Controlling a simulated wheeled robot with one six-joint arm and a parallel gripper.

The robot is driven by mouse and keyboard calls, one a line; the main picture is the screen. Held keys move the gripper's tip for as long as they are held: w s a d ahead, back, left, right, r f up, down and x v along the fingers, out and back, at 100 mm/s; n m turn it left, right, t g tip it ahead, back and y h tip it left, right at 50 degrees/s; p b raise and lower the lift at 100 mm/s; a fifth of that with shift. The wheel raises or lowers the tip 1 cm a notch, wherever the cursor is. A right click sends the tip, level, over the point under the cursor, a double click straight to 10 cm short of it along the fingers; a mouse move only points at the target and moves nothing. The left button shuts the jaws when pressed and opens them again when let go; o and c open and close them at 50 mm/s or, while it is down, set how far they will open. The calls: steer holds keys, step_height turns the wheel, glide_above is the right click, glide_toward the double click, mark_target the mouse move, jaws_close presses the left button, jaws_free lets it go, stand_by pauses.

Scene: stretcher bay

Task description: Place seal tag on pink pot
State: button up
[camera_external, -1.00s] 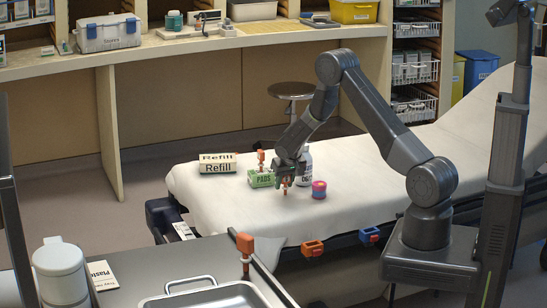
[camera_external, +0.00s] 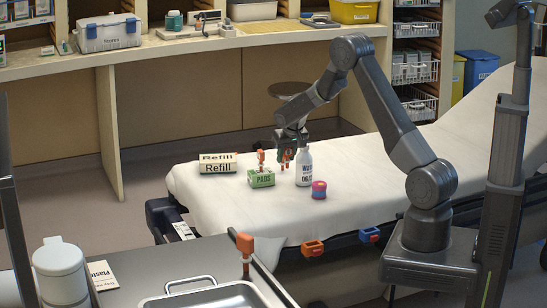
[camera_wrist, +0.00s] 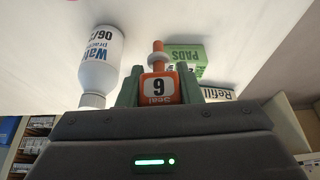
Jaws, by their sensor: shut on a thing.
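My gripper (camera_external: 285,158) is shut on an orange seal tag (camera_external: 285,163), above the white-covered stretcher between the PADS box and the water bottle. In the wrist view the held tag (camera_wrist: 158,88) shows a label with "Seal" and a 6, between the green fingertips. The pink pot (camera_external: 319,185), a small round pot with a blue-purple band, stands on the sheet to the right and nearer the camera than my gripper. Another orange tag (camera_external: 261,157) stands at the green PADS box (camera_external: 261,180).
A white water bottle (camera_external: 304,166) stands close right of my gripper. A Refill box (camera_external: 217,163) lies left. Orange (camera_external: 312,248) and blue (camera_external: 369,235) clips sit on the stretcher rail. The sheet (camera_external: 235,220) in front of the boxes is clear.

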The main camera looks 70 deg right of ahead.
step_height(320, 180, up, 5)
steer(key=b, duration=0.2)
glide_above(318, 182)
step_height(318, 182, down, 5)
steer(key=shift+s+a+f, duration=0.1)
steer(key=shift+s, duration=0.05)
steer(key=shift+f, duration=2.25)
steer(key=shift+f, duration=0.15)
steer(key=o, duration=0.9)
steer(key=shift+o, duration=0.2)
